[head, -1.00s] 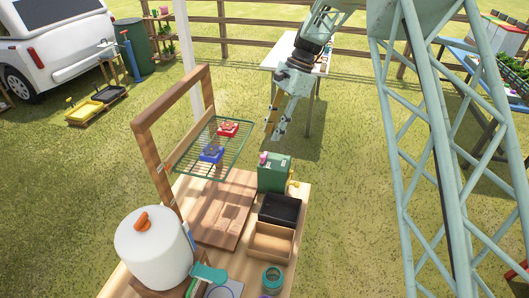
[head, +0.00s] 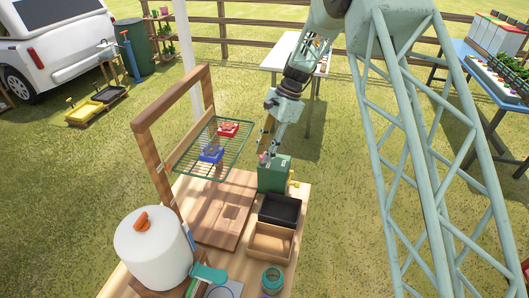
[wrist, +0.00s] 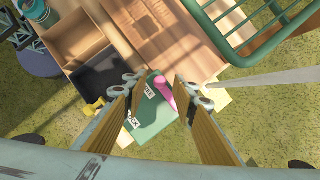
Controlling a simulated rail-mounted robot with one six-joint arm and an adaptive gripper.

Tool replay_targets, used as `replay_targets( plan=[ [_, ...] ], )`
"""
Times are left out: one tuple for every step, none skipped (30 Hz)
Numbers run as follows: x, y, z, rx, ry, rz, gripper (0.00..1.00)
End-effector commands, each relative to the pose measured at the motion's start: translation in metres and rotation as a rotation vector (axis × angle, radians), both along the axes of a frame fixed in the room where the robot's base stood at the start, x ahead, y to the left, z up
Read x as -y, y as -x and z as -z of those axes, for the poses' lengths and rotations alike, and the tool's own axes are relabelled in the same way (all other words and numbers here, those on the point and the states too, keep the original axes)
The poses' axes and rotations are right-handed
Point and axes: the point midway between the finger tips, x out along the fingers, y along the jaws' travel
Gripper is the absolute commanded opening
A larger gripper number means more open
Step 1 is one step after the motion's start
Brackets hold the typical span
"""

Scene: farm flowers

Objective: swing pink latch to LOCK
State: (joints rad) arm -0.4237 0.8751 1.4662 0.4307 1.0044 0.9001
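The green box (head: 274,174) stands at the back right of the wooden table and carries the pink latch (head: 264,158) on its top. In the wrist view the pink latch (wrist: 166,92) lies across the top of the green box (wrist: 152,126), between two white labels; one reads LOCK, the other is too small to read surely. My gripper (head: 267,150) is just above the box, by the latch. In the wrist view my gripper (wrist: 158,88) is open, with its fingers apart on either side of the latch. I cannot tell whether a finger touches it.
A black bin (head: 281,209) and a tan bin (head: 271,242) stand in front of the box. A green wire rack (head: 213,146) with red and blue pieces hangs to the left. A yellow part (wrist: 94,108) sticks out beside the box.

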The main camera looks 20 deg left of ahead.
Motion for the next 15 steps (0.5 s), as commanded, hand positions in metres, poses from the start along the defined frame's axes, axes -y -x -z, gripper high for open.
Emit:
replay_targets(
  plan=[
    [-0.0001, 0.0001, 0.0001, 0.000, 0.000, 0.000, 0.26],
    [-0.0001, 0.0001, 0.0003, 0.000, 0.000, 0.000, 0.26],
    [-0.0001, 0.0001, 0.0001, 0.000, 0.000, 0.000, 0.26],
    [-0.0002, 0.0001, 0.0001, 0.000, 0.000, 0.000, 0.26],
    [-0.0002, 0.0000, 0.0001, 0.000, 0.000, 0.000, 0.26],
    [-0.0002, 0.0000, 0.0001, 0.000, 0.000, 0.000, 0.26],
    [-0.0002, 0.0000, 0.0001, 0.000, 0.000, 0.000, 0.26],
    [-0.0001, 0.0000, 0.0000, 0.000, 0.000, 0.000, 0.24],
    [-0.0001, 0.0000, 0.0000, 0.000, 0.000, 0.000, 0.20],
    [-0.0001, 0.0000, 0.0000, 0.000, 0.000, 0.000, 0.18],
    [-0.0001, 0.0000, 0.0000, 0.000, 0.000, 0.000, 0.15],
    [-0.0001, 0.0000, 0.0000, 0.000, 0.000, 0.000, 0.11],
    [-0.0001, 0.0000, -0.0001, 0.000, 0.000, 0.000, 0.08],
    [-0.0001, 0.0000, -0.0001, 0.000, 0.000, 0.000, 0.06],
    [-0.0001, 0.0000, -0.0001, 0.000, 0.000, 0.000, 0.02]
  ],
)
